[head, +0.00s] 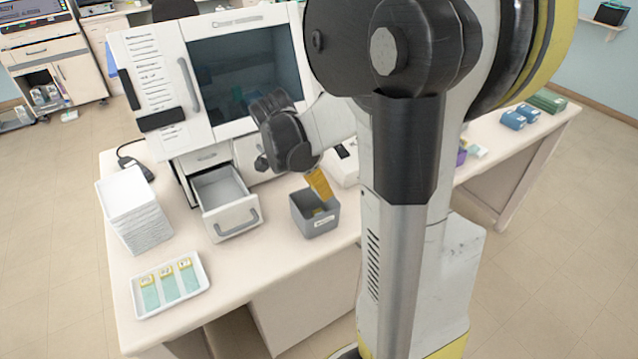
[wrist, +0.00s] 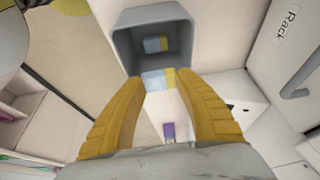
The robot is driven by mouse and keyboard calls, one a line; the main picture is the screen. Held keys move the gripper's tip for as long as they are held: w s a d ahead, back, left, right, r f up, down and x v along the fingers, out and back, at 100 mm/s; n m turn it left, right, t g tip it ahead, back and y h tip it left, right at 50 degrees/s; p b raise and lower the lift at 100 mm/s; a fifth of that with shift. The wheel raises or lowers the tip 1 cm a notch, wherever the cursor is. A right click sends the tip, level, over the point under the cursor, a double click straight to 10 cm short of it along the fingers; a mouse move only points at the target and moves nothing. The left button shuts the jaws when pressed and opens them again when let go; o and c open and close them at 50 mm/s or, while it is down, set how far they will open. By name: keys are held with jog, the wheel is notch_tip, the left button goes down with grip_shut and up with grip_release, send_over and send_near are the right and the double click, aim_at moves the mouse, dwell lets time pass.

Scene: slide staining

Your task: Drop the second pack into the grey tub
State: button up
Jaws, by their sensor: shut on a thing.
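The grey tub (head: 316,226) stands on the bench near its front edge, right of the open drawer. It also shows in the wrist view (wrist: 122,48). One blue and yellow pack (wrist: 155,44) lies inside it. My gripper (head: 322,197) is tilted down just above the tub. In the wrist view, my gripper (wrist: 160,77) has its yellow fingers shut on a second blue and yellow pack (wrist: 157,80), by the tub's rim. The held pack is hard to make out in the head view.
An open white drawer (head: 232,216) juts out left of the tub. A stack of white plates (head: 137,222) and a white tray (head: 143,306) with three slides stand on the left. Blue packs (head: 513,120) and a green box (head: 548,101) lie far right.

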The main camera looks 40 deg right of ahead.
jog(key=shift+f+b, duration=0.4)
jog(key=shift+f, duration=0.55)
jog(key=shift+r, duration=0.1)
jog(key=o, duration=1.1)
jog(key=shift+o, duration=0.2)
jog(key=v, duration=1.2)
jog(key=shift+a, duration=0.1)
